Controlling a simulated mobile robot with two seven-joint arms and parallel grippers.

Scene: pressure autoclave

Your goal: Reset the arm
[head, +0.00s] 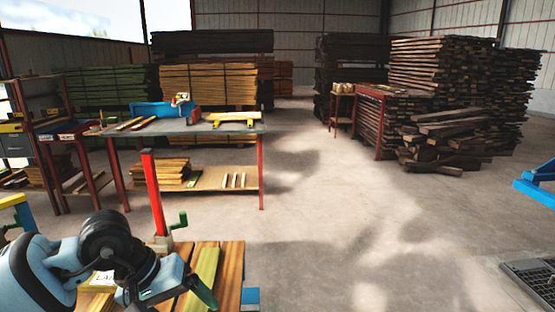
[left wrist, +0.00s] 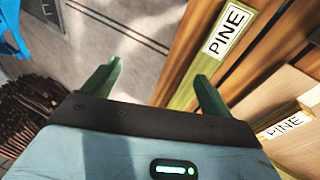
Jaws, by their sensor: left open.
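My left arm comes in at the lower left of the head view. Its gripper (head: 202,294) is over wooden boards (head: 232,270) at the bottom of the picture. Boards (left wrist: 190,50) with a label reading PINE (left wrist: 228,32) lie beyond and to the right of the fingers. A second PINE label (left wrist: 283,125) shows lower right. My right gripper is not in either view.
Lumber stacks (head: 440,75) fill the back. The concrete floor (head: 340,220) at centre is clear. A dark grate (head: 530,280) lies lower right.

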